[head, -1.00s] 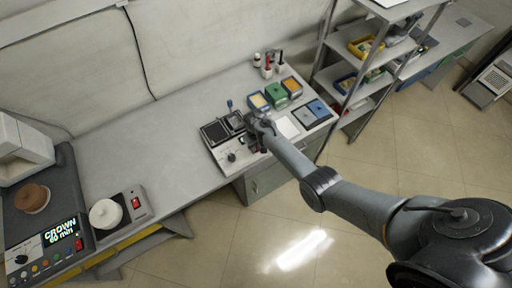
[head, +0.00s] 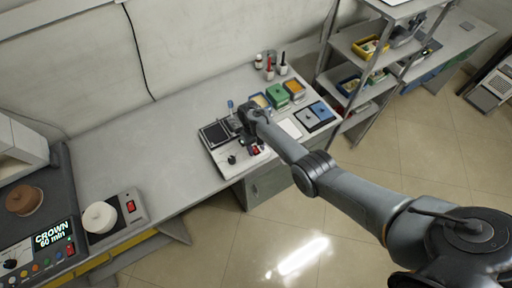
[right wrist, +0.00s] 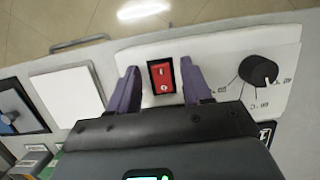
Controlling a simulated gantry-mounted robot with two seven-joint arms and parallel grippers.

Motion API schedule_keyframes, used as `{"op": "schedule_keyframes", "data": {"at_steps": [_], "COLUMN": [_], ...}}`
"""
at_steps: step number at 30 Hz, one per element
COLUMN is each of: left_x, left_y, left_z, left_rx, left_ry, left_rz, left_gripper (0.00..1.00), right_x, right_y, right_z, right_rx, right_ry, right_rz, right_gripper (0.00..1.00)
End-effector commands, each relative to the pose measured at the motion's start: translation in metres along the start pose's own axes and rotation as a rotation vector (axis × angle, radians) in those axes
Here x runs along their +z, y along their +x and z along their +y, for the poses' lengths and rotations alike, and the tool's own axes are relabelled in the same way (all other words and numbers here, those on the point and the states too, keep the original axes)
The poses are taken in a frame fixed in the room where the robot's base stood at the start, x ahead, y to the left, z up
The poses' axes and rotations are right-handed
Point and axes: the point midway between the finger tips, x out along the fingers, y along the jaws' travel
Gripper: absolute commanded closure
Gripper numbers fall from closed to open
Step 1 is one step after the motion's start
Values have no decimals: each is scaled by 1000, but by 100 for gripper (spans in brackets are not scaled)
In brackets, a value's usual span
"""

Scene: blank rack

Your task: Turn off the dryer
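A light flat unit (head: 220,170) with dark square plates, a black knob (head: 231,159) and a red rocker switch (head: 255,150) sits on the bench; no label confirms it as the dryer. In the right wrist view, its white panel (right wrist: 222,62) carries the red switch (right wrist: 162,76) and the knob (right wrist: 258,70). My right gripper (right wrist: 161,70) is open and empty, its purple fingers on either side of the switch in that view. Whether it touches the panel is unclear. In the head view, my right gripper (head: 246,122) is over the unit's right part. My left gripper is out of view.
A white round pot (head: 99,217) sits on a base with another red switch (head: 131,205). A machine with a lit "CROWN 60 min" display (head: 54,236) stands at far left. Coloured boxes (head: 278,97) and bottles are right of the unit, near a metal shelf (head: 352,50).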

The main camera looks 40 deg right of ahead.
Motion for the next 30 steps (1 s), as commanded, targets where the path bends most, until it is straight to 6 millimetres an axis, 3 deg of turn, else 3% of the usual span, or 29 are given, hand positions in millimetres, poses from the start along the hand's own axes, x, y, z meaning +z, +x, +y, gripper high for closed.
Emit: {"op": "schedule_keyframes", "data": {"at_steps": [10,22,30], "left_x": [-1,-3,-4], "left_y": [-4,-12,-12], "left_z": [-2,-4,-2], "left_rx": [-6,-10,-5], "left_ry": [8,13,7], "left_rz": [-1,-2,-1], "left_gripper": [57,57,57], "right_x": [0,-1,0], "right_y": [-13,-78,-104], "right_z": [0,0,0], "right_rx": [0,0,0], "right_ry": [0,0,0], "right_rz": [2,4,1], "right_gripper": [51,51,51]}}
